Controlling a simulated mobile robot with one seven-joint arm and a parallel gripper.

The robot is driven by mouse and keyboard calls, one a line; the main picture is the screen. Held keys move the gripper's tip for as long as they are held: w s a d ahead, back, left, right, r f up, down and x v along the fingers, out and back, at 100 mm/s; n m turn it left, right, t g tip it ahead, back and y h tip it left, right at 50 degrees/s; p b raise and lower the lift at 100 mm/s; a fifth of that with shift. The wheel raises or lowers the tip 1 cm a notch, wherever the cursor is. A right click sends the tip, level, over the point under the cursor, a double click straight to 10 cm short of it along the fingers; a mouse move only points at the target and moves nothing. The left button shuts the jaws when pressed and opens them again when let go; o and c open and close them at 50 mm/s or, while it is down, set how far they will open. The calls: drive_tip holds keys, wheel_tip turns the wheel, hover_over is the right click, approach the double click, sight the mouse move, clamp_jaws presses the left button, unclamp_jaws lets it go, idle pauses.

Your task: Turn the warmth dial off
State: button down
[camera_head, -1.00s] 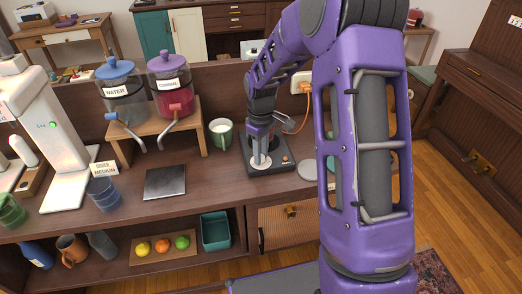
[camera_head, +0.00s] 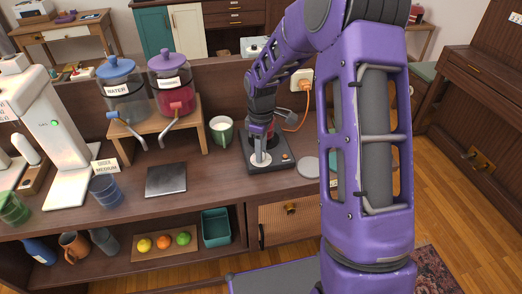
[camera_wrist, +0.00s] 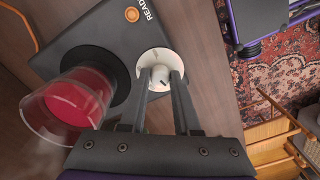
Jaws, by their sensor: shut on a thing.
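The warmth dial (camera_wrist: 158,74) is a white round knob with a small dark mark, set on a pale disc on the dark warmer (camera_wrist: 105,40). In the head view the pale disc (camera_head: 261,160) shows below my gripper (camera_head: 262,148). In the wrist view the fingers of my gripper (camera_wrist: 160,84) reach down on either side of the knob and are shut on it. An orange light (camera_wrist: 132,14) beside the word "READY" shows on the warmer. A glass of red drink (camera_wrist: 75,103) stands by the dial on the warmer's round plate.
A green mug (camera_head: 221,132) of white liquid stands left of the warmer. A grey disc (camera_head: 308,167) lies to its right. An orange cord (camera_head: 304,113) runs behind to a wall socket. Two drink dispensers (camera_head: 170,88) stand on a wooden stand further left. The counter front is mostly clear.

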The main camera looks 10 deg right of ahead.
drive_tip(key=c, duration=0.6)
unclamp_jaws()
wheel_tip(320, 180, up, 18)
drive_tip(key=shift+f+p, duration=0.25)
drive_tip(key=shift+p, duration=0.2)
drive_tip(key=shift+w, duration=0.1)
